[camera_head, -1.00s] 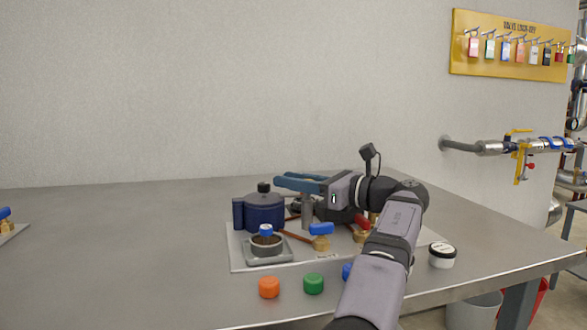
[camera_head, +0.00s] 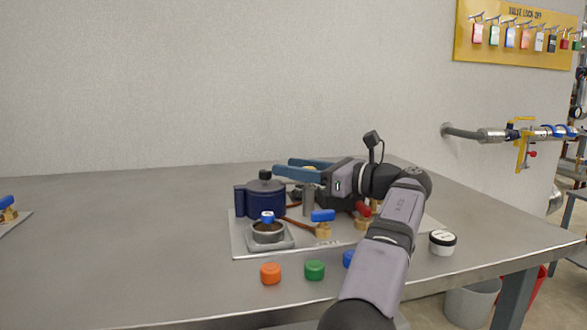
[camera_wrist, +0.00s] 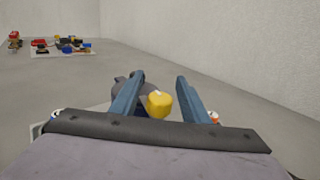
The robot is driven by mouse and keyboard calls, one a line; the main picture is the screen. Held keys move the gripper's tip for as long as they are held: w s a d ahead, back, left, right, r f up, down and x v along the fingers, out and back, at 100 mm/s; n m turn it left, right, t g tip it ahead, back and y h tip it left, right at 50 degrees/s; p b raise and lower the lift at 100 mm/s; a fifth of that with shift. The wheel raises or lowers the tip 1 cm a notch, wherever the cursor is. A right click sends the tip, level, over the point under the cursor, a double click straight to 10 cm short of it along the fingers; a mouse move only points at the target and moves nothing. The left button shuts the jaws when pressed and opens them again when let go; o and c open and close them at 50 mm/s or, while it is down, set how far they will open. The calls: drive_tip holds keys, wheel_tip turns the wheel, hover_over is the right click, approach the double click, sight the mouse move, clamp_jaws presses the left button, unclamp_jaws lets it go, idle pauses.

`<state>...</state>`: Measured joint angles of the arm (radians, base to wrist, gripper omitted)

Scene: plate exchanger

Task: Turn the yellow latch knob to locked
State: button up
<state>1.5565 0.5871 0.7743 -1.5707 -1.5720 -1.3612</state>
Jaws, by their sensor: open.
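The yellow latch knob (camera_wrist: 159,104) shows in the wrist view between the two blue fingers of my gripper (camera_wrist: 160,79). The fingers are open, with room on both sides of the knob; contact cannot be told. In the head view my gripper (camera_head: 284,170) reaches left over the board, its fingers just above and right of the dark blue pot (camera_head: 258,202).
Orange (camera_head: 270,273) and green (camera_head: 315,270) caps lie in front. A white jar (camera_head: 442,242) stands right. The table's left is mostly clear.

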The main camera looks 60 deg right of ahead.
drive_tip(key=s, duration=0.7)
drive_tip(key=shift+p, duration=0.45)
